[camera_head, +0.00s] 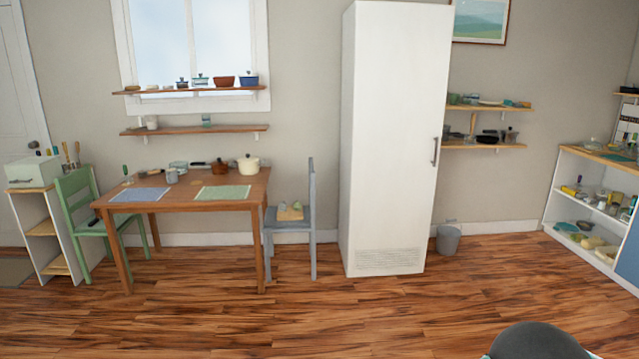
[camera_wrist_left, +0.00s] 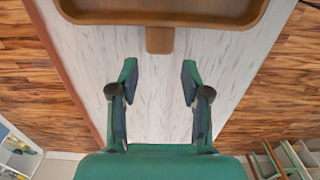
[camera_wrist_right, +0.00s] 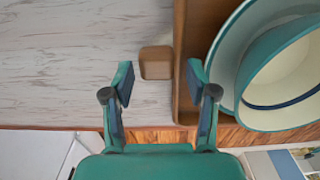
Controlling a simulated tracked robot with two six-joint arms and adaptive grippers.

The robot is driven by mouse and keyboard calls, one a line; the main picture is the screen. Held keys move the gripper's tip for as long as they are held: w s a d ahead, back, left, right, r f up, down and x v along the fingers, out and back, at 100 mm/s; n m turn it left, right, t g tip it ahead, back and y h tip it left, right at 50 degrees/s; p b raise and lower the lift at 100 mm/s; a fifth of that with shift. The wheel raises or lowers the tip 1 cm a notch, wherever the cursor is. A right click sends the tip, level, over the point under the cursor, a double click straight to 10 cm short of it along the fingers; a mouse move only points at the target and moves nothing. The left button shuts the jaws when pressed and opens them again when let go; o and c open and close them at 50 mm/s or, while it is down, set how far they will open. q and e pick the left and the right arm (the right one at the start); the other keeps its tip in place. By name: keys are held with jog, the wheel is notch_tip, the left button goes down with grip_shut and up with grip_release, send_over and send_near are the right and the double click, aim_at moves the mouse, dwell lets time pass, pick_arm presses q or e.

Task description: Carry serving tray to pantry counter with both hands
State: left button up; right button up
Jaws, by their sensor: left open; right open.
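The serving tray (camera_wrist_left: 210,18) is brown wood with a raised rim. It rests on a white marbled surface (camera_wrist_left: 75,40), and its handle block (camera_wrist_left: 160,40) points toward my left gripper (camera_wrist_left: 156,75). That gripper is open and empty, its fingertips just short of the handle. In the right wrist view the tray's side wall (camera_wrist_right: 183,95) runs up the picture, with a handle block (camera_wrist_right: 156,62) beside it. My right gripper (camera_wrist_right: 160,82) is open, its fingertips close to either side of that block, not closed on it. Neither the tray nor my grippers show in the head view.
Teal and cream bowls (camera_wrist_right: 245,85) sit in the tray. The head view shows a wooden table (camera_head: 185,195) with chairs, a tall white cabinet (camera_head: 390,140), a small grey bin (camera_head: 448,240) and open shelves (camera_head: 590,200) at right. The floor in front (camera_head: 300,320) is clear.

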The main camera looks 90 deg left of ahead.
pick_arm(q)
jog(key=shift+r+p, duration=0.55)
jog(key=shift+r, duration=1)
pick_arm(e)
jog(key=shift+r, duration=0.65)
pick_arm(q)
jog(key=shift+r, duration=0.1)
pick_arm(e)
jog(key=shift+r, duration=0.15)
pick_arm(q)
notch_tip(320, 180, up, 17)
jog(key=p, duration=0.5)
pick_arm(e)
notch_tip(320, 180, up, 9)
dwell(0.7)
dwell(0.4)
notch_tip(320, 180, up, 12)
jog(key=shift+f, duration=0.2)
dwell(0.3)
